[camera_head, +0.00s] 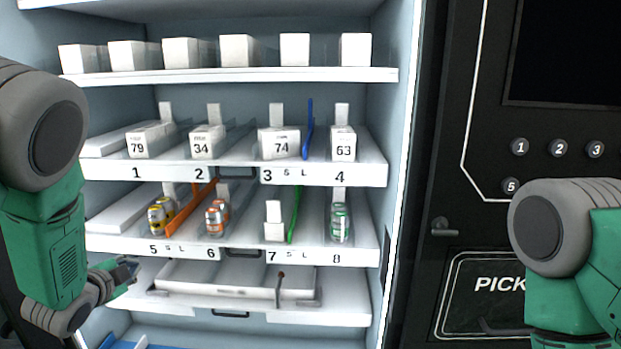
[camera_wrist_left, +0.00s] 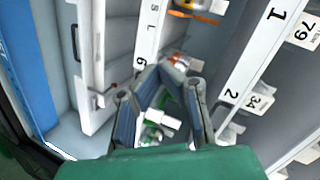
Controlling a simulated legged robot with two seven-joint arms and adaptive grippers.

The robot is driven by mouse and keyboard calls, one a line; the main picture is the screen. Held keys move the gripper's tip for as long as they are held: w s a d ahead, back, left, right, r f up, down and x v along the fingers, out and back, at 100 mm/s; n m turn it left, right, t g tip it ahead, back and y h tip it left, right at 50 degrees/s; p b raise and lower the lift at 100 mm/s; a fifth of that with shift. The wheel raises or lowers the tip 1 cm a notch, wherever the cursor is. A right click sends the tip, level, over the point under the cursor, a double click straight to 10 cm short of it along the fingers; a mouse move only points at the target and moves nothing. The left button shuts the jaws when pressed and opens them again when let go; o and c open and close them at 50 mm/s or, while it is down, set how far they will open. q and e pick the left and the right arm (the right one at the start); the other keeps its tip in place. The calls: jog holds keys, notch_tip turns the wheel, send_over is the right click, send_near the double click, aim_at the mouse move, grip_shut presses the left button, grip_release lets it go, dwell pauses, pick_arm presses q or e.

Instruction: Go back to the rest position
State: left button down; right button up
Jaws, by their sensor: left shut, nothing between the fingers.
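My left gripper (camera_head: 124,271) is at the lower left of the vending machine (camera_head: 408,130), in front of the lower shelves. It is shut and holds nothing. In the left wrist view my left gripper (camera_wrist_left: 168,70) shows its dark fingers converging, with shelf goods behind them. My left arm comes down along the left edge of the head view.
Shelves hold white boxes (camera_head: 239,51), numbered boxes (camera_head: 280,143) and small cans (camera_head: 216,219). A white tray (camera_head: 237,277) sits on the bottom shelf near my left gripper. The black panel (camera_head: 462,213) at right has round buttons (camera_head: 558,148) and a handle (camera_head: 443,228).

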pick_arm(q)
jog(key=s+d+f+n+g, duration=0.3)
jog(key=s+f, duration=0.6)
jog(key=s, duration=0.1)
jog(key=s+d+f+n+g, duration=0.3)
jog(key=s+f+n+g, duration=0.1)
jog(key=s+f, duration=0.5)
jog(key=s+d+f+n+g, duration=0.1)
jog(key=s+d+g, duration=0.1)
jog(key=s, duration=0.5)
jog(key=s+d+f+n+g, duration=0.2)
jog(key=s, duration=0.6)
jog(key=s+d+f+n+g+h, duration=0.1)
jog(key=s+d+f+n+g, duration=0.1)
jog(key=s, duration=0.6)
jog(key=shift+d+f, duration=0.25)
